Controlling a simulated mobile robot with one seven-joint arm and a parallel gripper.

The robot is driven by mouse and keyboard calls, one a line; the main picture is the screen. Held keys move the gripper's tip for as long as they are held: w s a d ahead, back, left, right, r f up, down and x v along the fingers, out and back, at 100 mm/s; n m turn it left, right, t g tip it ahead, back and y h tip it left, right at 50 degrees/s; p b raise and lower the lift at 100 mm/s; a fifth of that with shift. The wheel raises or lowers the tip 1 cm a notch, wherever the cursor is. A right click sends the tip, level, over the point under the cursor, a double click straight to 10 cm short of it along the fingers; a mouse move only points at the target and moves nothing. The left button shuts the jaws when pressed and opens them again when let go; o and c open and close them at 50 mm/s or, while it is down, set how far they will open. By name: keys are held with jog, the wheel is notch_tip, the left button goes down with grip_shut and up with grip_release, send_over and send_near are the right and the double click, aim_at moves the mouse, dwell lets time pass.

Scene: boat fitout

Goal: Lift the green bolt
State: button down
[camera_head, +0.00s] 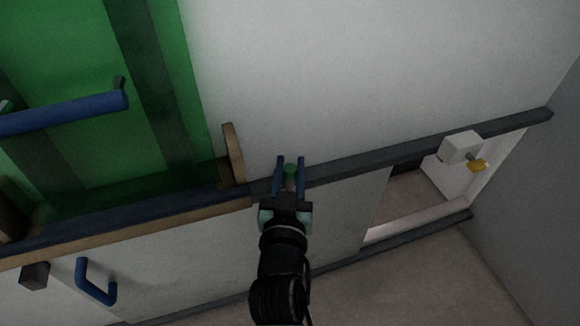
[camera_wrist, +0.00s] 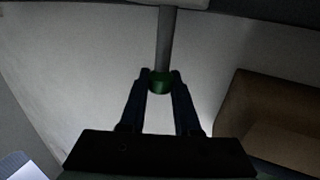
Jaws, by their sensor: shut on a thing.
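The green bolt (camera_head: 290,170) shows between the fingertips of my gripper (camera_head: 290,172) in the head view. It also shows in the wrist view (camera_wrist: 159,83), where my gripper (camera_wrist: 159,84) has one blue-dark finger on each side of it. The gripper is shut on the bolt. In the wrist view a grey shaft (camera_wrist: 166,40) runs from the green part away to the top of the picture. I cannot tell whether the shaft belongs to the bolt. The head view places the bolt over the dark edge strip of the white surface.
A green panel (camera_head: 182,60) with a blue bar (camera_head: 70,112) lies at left. A wooden block (camera_head: 234,153) stands just left of my gripper, and a brown block (camera_wrist: 275,110) shows in the wrist view. A white box (camera_head: 460,147) is at right. The white surface (camera_head: 350,70) beyond is clear.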

jog(key=shift+r, duration=0.25)
jog(key=c, duration=0.8)
grip_release()
jog(key=shift+o, duration=0.9)
jog(key=shift+s+f, duration=0.1)
jog(key=s+a, duration=0.1)
jog(key=s, duration=1.1)
jog(key=shift+s, duration=0.35)
